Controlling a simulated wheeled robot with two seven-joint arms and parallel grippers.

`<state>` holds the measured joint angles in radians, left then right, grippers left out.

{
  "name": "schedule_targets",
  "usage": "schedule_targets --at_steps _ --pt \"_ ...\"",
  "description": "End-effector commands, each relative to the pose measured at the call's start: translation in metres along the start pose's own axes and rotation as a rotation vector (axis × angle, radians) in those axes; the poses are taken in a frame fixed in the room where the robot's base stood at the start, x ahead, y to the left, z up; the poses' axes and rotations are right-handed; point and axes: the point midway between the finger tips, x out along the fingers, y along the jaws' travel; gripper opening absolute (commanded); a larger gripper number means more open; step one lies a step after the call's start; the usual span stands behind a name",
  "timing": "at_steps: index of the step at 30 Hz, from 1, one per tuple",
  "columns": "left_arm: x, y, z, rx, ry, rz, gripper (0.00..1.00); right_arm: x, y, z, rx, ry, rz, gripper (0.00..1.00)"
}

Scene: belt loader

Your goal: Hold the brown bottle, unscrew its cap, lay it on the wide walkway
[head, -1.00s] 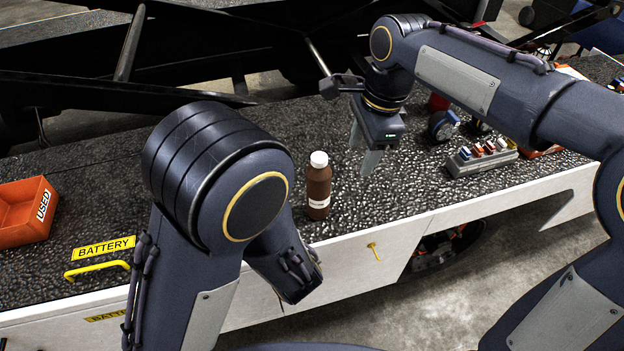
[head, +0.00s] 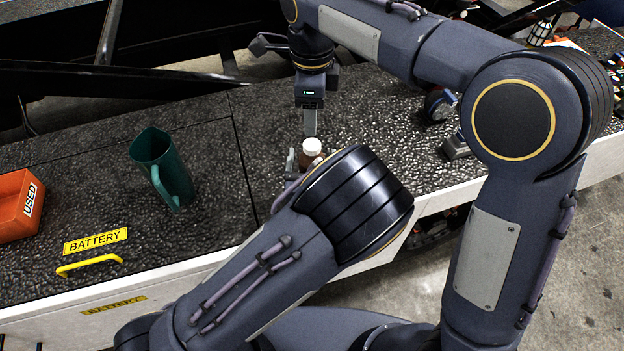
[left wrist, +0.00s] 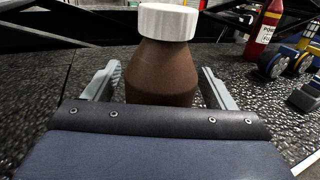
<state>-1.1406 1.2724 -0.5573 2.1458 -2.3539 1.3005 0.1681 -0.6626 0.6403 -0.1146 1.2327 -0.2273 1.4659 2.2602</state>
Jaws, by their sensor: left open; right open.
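The brown bottle (head: 306,162) stands upright on the dark textured walkway (head: 215,165), its lower part hidden behind my left arm in the head view. Its white cap (head: 312,147) is on; cap (left wrist: 168,22) and bottle (left wrist: 160,75) fill the middle of the left wrist view. My left gripper (left wrist: 160,88) is open, with one finger on each side of the bottle and gaps visible beside it. In the head view, my left gripper (head: 297,165) is mostly hidden by its arm. My right gripper (head: 310,128) is open and points down just above or behind the cap.
A green jug (head: 160,165) stands left of the bottle, with clear walkway between. An orange "USED" bin (head: 14,210) is at the far left, near a yellow handle (head: 88,264).

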Motion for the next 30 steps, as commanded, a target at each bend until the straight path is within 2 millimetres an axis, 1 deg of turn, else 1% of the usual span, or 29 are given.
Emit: schedule_targets --at_steps 3,10,11,27,29,30 --pt "0.0053 0.0004 -0.0003 0.001 0.001 0.001 0.78 -0.0001 0.0001 0.0 -0.001 0.0 0.0 0.53" --pt "0.006 0.0005 -0.0003 0.001 0.002 0.001 0.78 -0.0001 0.0001 0.0 -0.001 0.0 0.0 0.53" --pt "0.006 0.0005 -0.0003 0.001 0.002 0.001 0.77 -0.0001 0.0001 0.0 -0.001 0.0 0.0 0.53" --pt "0.0058 0.0004 -0.0002 0.001 0.001 0.001 0.06 -0.0001 0.0001 0.0 0.0 0.0 0.0 0.53" --pt "0.0057 0.0004 -0.0002 0.001 0.001 0.001 0.0 0.0 0.0002 0.0001 0.014 0.0 0.0 0.53" --pt "0.0057 0.0004 -0.0002 0.001 0.001 0.001 0.0 0.0002 0.0004 0.0004 0.038 0.001 0.0 0.53"
